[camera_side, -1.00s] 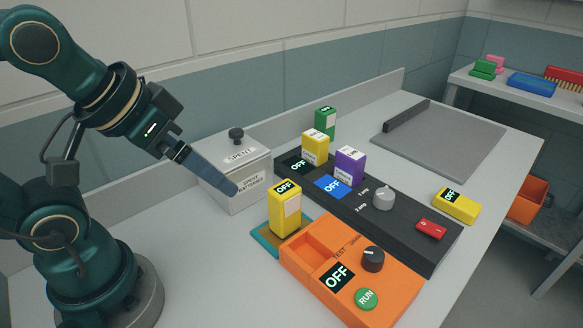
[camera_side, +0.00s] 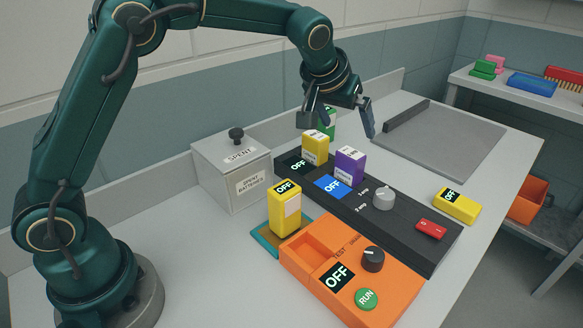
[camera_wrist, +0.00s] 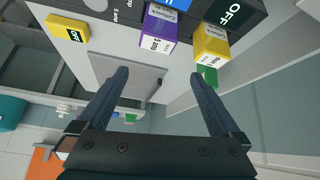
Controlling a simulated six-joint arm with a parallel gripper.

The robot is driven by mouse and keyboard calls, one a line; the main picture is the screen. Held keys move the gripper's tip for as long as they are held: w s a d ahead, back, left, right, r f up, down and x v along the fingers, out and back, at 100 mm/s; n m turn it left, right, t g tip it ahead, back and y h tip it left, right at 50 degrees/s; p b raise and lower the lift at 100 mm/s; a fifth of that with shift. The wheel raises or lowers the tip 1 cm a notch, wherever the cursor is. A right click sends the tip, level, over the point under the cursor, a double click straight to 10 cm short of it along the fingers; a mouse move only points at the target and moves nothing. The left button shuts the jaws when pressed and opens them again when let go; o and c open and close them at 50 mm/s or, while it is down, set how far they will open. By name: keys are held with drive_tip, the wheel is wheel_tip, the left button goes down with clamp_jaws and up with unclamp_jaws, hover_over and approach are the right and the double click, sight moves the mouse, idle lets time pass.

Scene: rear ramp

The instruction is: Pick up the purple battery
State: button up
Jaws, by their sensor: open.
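The purple battery (camera_side: 349,166) stands upright in the black charger (camera_side: 401,218), behind its blue OFF display. It also shows in the wrist view (camera_wrist: 159,27), near the top and left of centre between the finger lines. My gripper (camera_side: 347,125) is above and behind the battery, fingers apart and empty. In the wrist view the two fingers of my gripper (camera_wrist: 163,72) are spread wide, with nothing between them touching. A yellow battery (camera_side: 316,147) stands beside the purple one, and a green battery (camera_side: 329,118) is partly hidden behind my gripper.
Another yellow battery (camera_side: 284,209) stands on a teal mat (camera_side: 264,240) by the orange tester (camera_side: 386,285). A yellow battery (camera_side: 457,205) lies at the right. The white SPENT box (camera_side: 214,172) stands left. A grey tray (camera_side: 450,140) lies behind.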

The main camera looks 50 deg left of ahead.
sight(349, 155)
drive_tip(key=shift+g, duration=0.7)
drive_tip(key=f, duration=0.4)
drive_tip(key=d+f, duration=0.1)
drive_tip(key=f, duration=0.1)
drive_tip(key=shift+w, duration=0.2)
drive_tip(key=shift+x, duration=2.35)
clamp_jaws()
drive_tip(key=shift+r, duration=0.15)
